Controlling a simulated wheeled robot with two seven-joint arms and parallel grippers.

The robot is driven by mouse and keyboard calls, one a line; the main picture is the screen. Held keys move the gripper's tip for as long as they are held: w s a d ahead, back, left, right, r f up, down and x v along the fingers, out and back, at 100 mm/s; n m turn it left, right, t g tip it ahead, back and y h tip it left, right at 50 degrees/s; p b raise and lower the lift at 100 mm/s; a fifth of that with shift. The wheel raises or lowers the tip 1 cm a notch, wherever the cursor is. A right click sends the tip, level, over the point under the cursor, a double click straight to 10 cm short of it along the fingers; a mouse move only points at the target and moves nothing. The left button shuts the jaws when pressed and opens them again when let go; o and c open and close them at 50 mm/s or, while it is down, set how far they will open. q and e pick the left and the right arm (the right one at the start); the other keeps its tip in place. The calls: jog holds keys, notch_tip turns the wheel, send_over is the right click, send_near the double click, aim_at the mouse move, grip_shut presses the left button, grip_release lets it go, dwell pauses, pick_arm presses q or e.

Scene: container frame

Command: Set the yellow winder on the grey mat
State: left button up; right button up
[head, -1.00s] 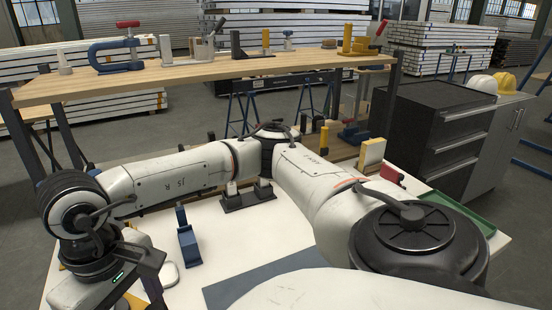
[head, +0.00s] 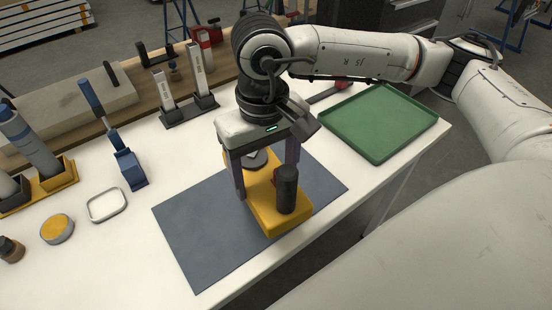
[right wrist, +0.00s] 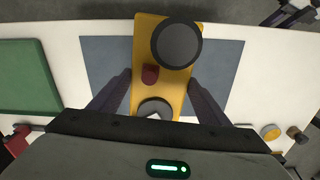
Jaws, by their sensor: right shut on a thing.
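The yellow winder (head: 262,201) is a long yellow block with a dark cylinder, a dark round disc and a small red part on top. It is over the grey mat (head: 190,235), with its near end at or slightly past the mat's front edge. My right gripper (head: 266,178) is shut on the winder, one finger on each side, pointing down. In the right wrist view the winder (right wrist: 146,95) lies between the fingers and crosses the mat (right wrist: 103,62). I cannot tell whether its underside touches the mat. My left gripper is not in view.
A green tray (head: 377,122) lies right of the mat. The table's front edge is close to the mat.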

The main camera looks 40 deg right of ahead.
jog(key=shift+w+a+m, duration=0.25)
jog(key=shift+a+m, duration=0.05)
jog(key=shift+m, duration=0.6)
jog(key=w+a+m+b, duration=0.2)
jog(key=w+a+m, duration=0.15)
jog(key=m, duration=1.15)
send_over(234, 219)
notch_tip(234, 219, down, 9)
jog(key=shift+r+p, duration=0.2)
jog(key=shift+p, duration=0.1)
jog(key=shift+f, duration=0.25)
